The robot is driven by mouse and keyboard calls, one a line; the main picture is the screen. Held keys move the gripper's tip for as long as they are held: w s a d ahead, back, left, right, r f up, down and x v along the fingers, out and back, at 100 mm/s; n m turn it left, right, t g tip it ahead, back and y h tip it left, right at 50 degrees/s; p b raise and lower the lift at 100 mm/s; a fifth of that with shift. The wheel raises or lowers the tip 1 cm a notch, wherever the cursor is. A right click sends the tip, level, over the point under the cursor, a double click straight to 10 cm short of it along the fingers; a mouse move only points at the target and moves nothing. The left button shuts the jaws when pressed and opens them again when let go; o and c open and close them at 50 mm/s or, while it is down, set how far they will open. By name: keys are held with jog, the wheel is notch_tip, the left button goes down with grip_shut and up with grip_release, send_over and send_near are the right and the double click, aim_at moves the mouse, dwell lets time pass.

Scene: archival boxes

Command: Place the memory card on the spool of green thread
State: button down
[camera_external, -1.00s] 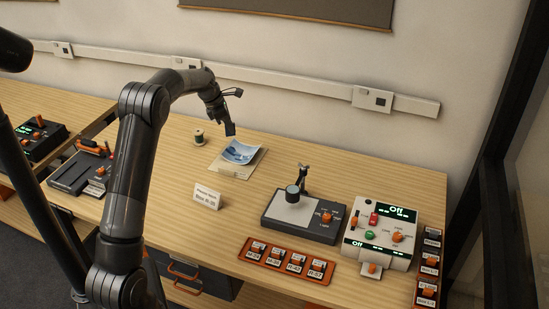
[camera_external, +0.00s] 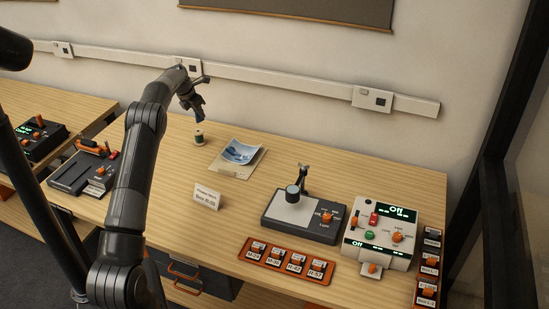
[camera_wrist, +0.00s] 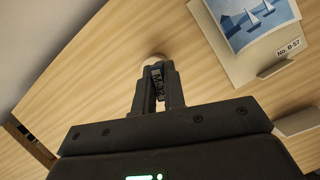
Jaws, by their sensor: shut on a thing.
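The spool of green thread (camera_external: 199,138) stands upright on the wooden table near the back wall. Its pale round top (camera_wrist: 153,60) shows just beyond my fingertips in the wrist view, partly hidden. My gripper (camera_external: 199,112) is above the spool, apart from it in the external view. In the wrist view, my gripper (camera_wrist: 158,84) is shut on a small dark memory card (camera_wrist: 157,86) with white lettering, held between the two fingers. The card is too small to make out in the external view.
A folder with a blue sailboat picture (camera_external: 241,152) lies right of the spool. A white label card (camera_external: 206,196) stands in front. A grey stand device (camera_external: 290,212) and a control box (camera_external: 385,232) are further right. The table around the spool is clear.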

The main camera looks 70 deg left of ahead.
jog(key=shift+s+a+f, duration=0.3)
jog(key=shift+a+f, duration=0.05)
jog(key=shift+a, duration=0.15)
jog(key=shift+s+a+f, duration=0.25)
jog(key=shift+a+f, duration=0.1)
jog(key=shift+a, duration=0.15)
jog(key=shift+f, duration=1.95)
jog(key=shift+f, duration=0.1)
jog(key=c, duration=1.5)
grip_release()
jog(key=v, duration=1.2)
